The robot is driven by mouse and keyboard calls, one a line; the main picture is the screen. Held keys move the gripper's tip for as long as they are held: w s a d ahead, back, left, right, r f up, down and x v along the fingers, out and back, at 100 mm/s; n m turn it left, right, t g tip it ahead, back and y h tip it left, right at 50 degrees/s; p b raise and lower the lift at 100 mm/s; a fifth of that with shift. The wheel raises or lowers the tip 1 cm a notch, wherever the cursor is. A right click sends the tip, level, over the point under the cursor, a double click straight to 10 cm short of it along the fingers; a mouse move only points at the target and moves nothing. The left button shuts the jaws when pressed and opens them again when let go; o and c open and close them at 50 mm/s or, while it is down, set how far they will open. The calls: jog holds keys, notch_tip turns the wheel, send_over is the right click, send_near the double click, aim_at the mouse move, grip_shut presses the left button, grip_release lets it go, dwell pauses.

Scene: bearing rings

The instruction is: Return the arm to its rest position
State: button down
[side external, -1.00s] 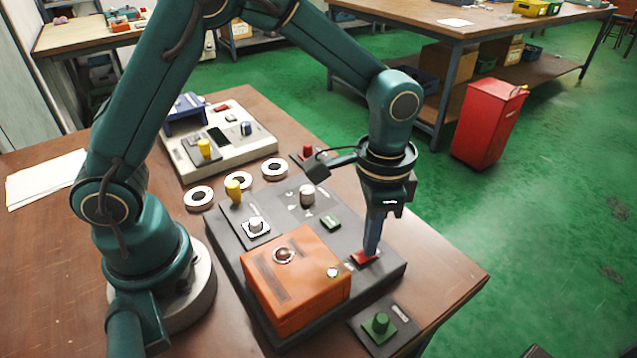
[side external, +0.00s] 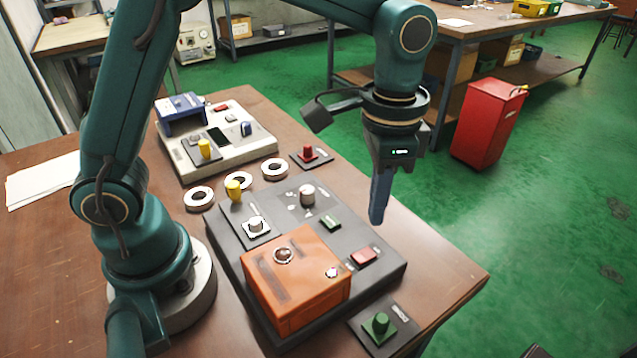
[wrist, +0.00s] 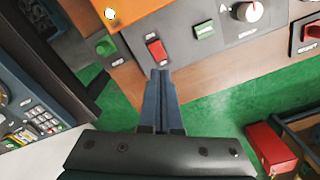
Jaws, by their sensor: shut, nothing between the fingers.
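My gripper (side external: 377,222) is shut and empty. It hangs in the air above the right edge of the dark control panel (side external: 388,279), clear of the red rocker switch (side external: 364,257). In the wrist view my closed fingers (wrist: 160,72) point toward the panel, and the red switch (wrist: 156,50) shows just beyond the tips. The orange box (side external: 296,278) sits on the panel, left of the red switch.
Several white rings, one of them here (side external: 275,170), lie on the brown table (side external: 445,265) behind the panel. A second, pale panel (side external: 240,150) stands farther back. A green knob (side external: 380,323) and a red knob (side external: 307,153) sit on small plates. A red cabinet (side external: 487,122) stands on the floor.

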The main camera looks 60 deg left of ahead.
jog(key=s+a+r+n+t, duration=0.35)
jog(key=a+r, duration=0.25)
jog(key=r, duration=0.2)
jog(key=s+a+f+n+t, duration=0.2)
jog(key=s+a+f, duration=0.1)
jog(key=s, duration=0.5)
jog(key=shift+s+n, duration=0.1)
jog(key=shift+n, duration=0.15)
dwell(0.4)
jog(key=c, duration=1.5)
grip_release()
jog(key=shift+c, duration=0.2)
